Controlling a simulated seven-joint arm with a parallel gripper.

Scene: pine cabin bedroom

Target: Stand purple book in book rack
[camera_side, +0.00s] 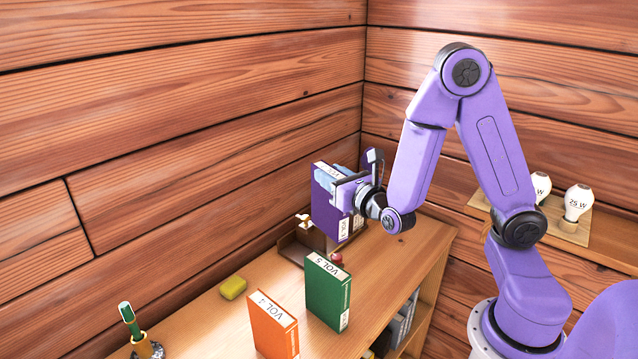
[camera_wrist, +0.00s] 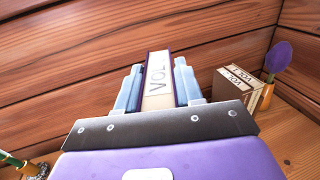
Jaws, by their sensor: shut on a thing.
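The purple book (camera_side: 325,208) is held upright, spine label showing, in the side view. My gripper (camera_side: 328,175) is shut on it near its top. I cannot tell whether the book touches the rack.
A green book (camera_side: 328,292) and an orange book (camera_side: 273,325) stand in front. A yellow block (camera_side: 232,287), a pen holder (camera_side: 145,347) and a small red ball (camera_side: 337,258) are nearby. Brown books (camera_wrist: 242,85) and a purple rounded thing (camera_wrist: 279,55) show at right in the wrist view.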

